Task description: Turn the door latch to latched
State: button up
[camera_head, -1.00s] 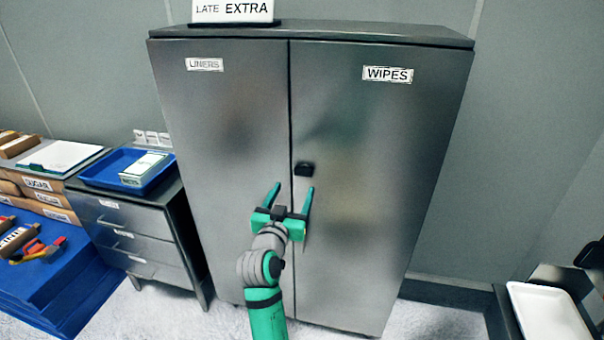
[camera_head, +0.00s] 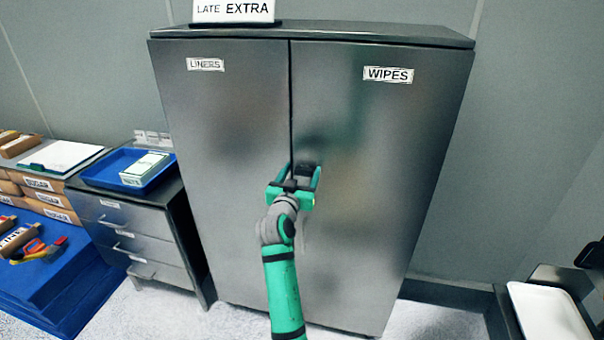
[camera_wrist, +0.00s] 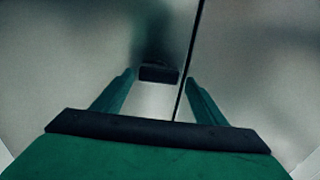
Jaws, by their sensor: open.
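The door latch is a small black piece (camera_head: 307,167) on the right door of a grey metal cabinet (camera_head: 360,130), close to the seam between the two doors. In the wrist view the latch (camera_wrist: 158,74) is a dark horizontal bar beside the seam. My gripper (camera_head: 304,172) is open, with its green fingers reaching toward the door on either side of the latch. In the wrist view the fingertips (camera_wrist: 158,78) stand left and right of the latch with a gap to each side. I cannot tell whether they touch the door.
The left door (camera_head: 220,150) is labelled LINERS and the right one WIPES; both look closed. A drawer unit (camera_head: 140,235) with a blue tray (camera_head: 103,168) stands at the left. A white tray (camera_head: 545,312) sits at lower right.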

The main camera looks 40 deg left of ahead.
jog(key=shift+d, duration=0.1)
jog(key=shift+w, duration=0.1)
jog(key=c, duration=1.1)
jog(key=shift+o, duration=0.2)
